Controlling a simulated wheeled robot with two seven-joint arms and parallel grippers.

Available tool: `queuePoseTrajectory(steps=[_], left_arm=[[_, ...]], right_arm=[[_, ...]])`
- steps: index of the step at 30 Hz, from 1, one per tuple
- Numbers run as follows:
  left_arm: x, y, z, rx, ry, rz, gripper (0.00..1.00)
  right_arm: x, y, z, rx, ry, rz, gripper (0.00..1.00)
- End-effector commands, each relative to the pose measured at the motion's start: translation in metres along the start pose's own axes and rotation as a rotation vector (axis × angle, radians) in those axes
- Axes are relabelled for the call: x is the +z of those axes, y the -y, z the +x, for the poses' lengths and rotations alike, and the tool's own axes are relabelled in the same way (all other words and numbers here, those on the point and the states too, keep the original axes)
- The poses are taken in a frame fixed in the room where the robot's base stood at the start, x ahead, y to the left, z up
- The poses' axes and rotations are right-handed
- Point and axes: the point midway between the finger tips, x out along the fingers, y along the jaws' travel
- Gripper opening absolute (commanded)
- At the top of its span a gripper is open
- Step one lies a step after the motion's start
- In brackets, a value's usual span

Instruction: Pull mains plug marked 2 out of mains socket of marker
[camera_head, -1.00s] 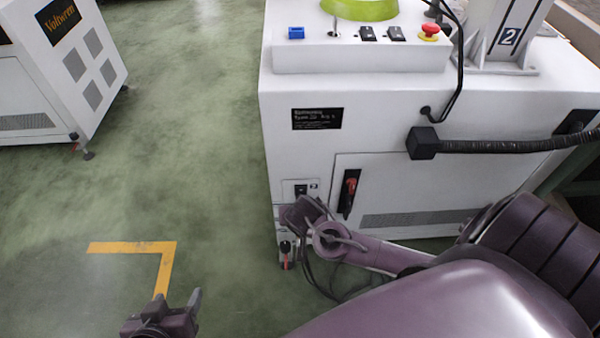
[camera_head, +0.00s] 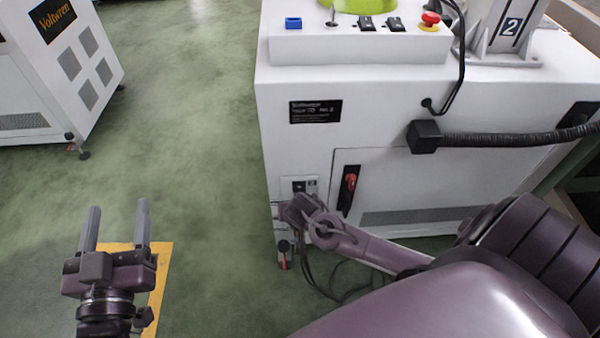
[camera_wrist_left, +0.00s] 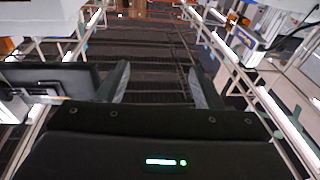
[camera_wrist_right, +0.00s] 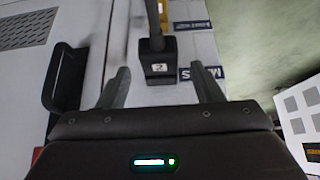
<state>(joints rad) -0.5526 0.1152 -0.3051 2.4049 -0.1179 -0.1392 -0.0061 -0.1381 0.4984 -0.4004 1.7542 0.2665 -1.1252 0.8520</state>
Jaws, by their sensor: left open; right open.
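In the right wrist view, a black plug (camera_wrist_right: 158,62) bears a white tag that reads 2, and its dark cable runs up the picture. The plug sits against the pale machine beside a dark label (camera_wrist_right: 203,74) whose visible letters suggest MAINS. The socket face is hidden behind the plug. My right gripper (camera_wrist_right: 165,78) is open, with the plug between its fingers in the picture; I see no finger touching it. In the head view my right gripper (camera_head: 292,208) is at the machine's lower left corner. My left gripper (camera_head: 119,208) is open and empty over the floor.
The white machine (camera_head: 295,150) has a red-handled switch (camera_head: 350,183) on its front and a black hose (camera_head: 500,145). Loose cables (camera_head: 335,288) lie near its foot. Another white cabinet (camera_head: 55,105) stands far left. The green floor between is clear.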

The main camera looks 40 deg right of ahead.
Motion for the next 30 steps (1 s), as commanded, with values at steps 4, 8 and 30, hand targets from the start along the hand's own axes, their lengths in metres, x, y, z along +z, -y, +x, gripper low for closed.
queuePoseTrajectory(steps=[4, 8, 30], left_arm=[[-0.016, 0.001, 0.001, 0.000, -0.078, 0.003, 0.60], [-0.024, 0.001, 0.001, -0.001, -0.111, 0.005, 0.60], [-0.026, 0.001, 0.001, 0.000, -0.119, 0.005, 0.60]], right_arm=[[0.000, 0.000, 0.006, -0.001, 0.000, 0.000, 0.60], [0.000, 0.000, 0.008, -0.001, 0.000, 0.000, 0.60], [0.000, 0.000, 0.008, 0.000, 0.000, 0.000, 0.44]])
